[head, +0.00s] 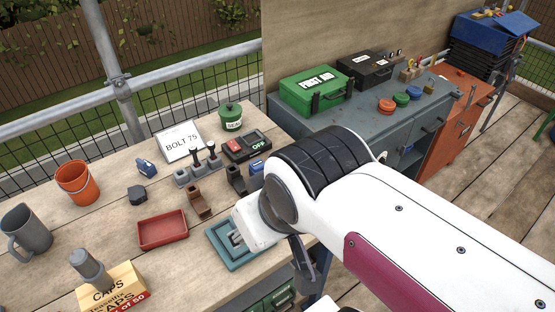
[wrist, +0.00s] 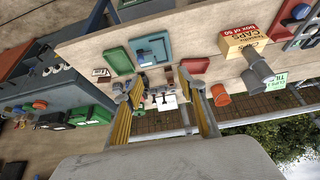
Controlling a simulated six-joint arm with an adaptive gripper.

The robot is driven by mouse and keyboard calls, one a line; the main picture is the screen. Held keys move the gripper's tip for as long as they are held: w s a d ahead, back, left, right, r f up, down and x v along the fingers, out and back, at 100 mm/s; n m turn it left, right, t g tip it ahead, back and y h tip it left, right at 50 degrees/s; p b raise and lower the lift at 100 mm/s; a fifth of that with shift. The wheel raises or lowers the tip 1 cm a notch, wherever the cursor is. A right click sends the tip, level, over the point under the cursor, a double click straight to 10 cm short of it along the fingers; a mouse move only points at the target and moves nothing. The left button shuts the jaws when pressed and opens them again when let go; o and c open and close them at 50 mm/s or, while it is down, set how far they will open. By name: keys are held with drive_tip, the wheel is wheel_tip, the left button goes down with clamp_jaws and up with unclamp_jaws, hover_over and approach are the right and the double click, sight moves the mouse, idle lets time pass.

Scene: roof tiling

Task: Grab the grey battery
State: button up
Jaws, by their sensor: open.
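A small dark grey block (head: 137,194) lies on the wooden bench, left of the middle in the head view; it may be the grey battery, but its details are too small to tell. My gripper, seen in the wrist view (wrist: 163,98), has its two yellow-sided fingers wide apart with nothing held between them. In the head view my wrist is above the teal tray (head: 222,254), right of the dark block and apart from it; the fingers are mostly hidden there. I cannot pick out the dark block with certainty in the wrist view.
A red tray (head: 163,230), brown holder (head: 198,202), black holder (head: 236,181) and upright levers (head: 197,165) stand near the middle. An orange bucket (head: 77,183), grey mug (head: 26,234) and caps box (head: 112,290) are at left. A blue item (head: 147,168) lies behind the dark block.

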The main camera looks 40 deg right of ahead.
drive_tip(key=w+d+f, duration=0.6)
drive_tip(key=w+d, duration=0.2)
drive_tip(key=w+d+f+m+g, duration=0.1)
drive_tip(key=w+d+f, duration=0.6)
drive_tip(key=w+d, duration=0.1)
drive_tip(key=w+d+f+m+g, duration=0.1)
drive_tip(key=w+d+f, duration=0.6)
drive_tip(key=w+d, duration=0.1)
drive_tip(key=shift+w+d+y, duration=0.15)
drive_tip(key=shift+w+y, duration=0.25)
drive_tip(key=w+d, duration=0.1)
drive_tip(key=w+r+n, duration=0.1)
drive_tip(key=w, duration=0.1)
drive_tip(key=w+d+r+n+t, duration=0.1)
drive_tip(key=shift+w+d+h, duration=0.2)
drive_tip(key=shift+d+h, duration=0.15)
drive_tip(key=shift+h, duration=0.05)
drive_tip(key=shift+x, duration=1.3)
